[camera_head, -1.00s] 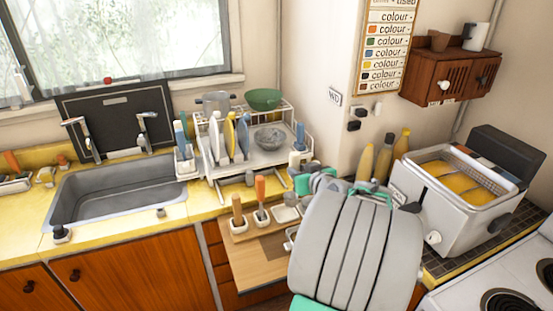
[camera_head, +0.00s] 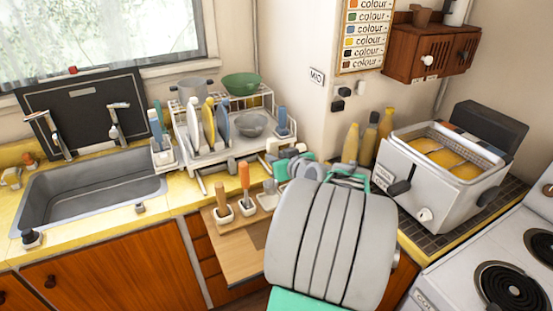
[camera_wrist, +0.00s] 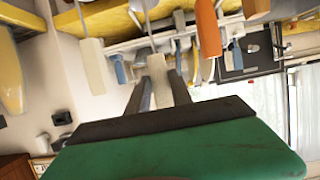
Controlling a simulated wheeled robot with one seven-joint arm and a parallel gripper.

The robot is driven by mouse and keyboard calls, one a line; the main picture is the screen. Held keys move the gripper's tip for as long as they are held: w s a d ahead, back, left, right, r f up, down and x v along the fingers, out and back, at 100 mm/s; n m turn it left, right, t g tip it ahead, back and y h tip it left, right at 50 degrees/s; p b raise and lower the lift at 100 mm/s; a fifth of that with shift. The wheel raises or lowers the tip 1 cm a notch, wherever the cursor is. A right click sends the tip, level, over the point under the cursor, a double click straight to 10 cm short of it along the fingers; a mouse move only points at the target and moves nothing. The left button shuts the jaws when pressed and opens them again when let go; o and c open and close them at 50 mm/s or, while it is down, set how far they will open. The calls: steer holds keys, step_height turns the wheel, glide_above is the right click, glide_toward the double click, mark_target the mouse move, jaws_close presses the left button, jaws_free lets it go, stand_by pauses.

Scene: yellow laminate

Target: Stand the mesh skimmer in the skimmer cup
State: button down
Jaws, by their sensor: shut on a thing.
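My gripper (camera_wrist: 158,90) is shut on a pale, narrow piece (camera_wrist: 157,75) in the wrist view, which looks like the skimmer's handle. The mesh end cannot be made out. A row of small white cups stands on the pull-out wooden board. One holds a brown handle (camera_head: 221,200) and one an orange handle (camera_head: 244,176). A third white cup (camera_head: 268,201) stands to their right, close to my arm. I cannot tell for certain which is the skimmer cup.
A dish rack (camera_head: 212,155) with plates, a grey bowl (camera_head: 250,125) and a green bowl (camera_head: 241,84) stands behind the board. The sink (camera_head: 90,190) is at left. Yellow bottles (camera_head: 369,140) and a fryer (camera_head: 438,175) stand at right.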

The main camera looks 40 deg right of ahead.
steer(key=shift+f+b, duration=0.45)
steer(key=shift+f, duration=0.3)
steer(key=shift+f+b, duration=0.25)
steer(key=shift+b, duration=0.65)
steer(key=shift+f+b, duration=0.45)
steer(key=shift+b, duration=0.55)
steer(key=shift+f+b, duration=0.55)
steer(key=shift+b, duration=0.7)
stand_by(0.5)
steer(key=shift+f+b, duration=0.35)
steer(key=shift+b, duration=0.15)
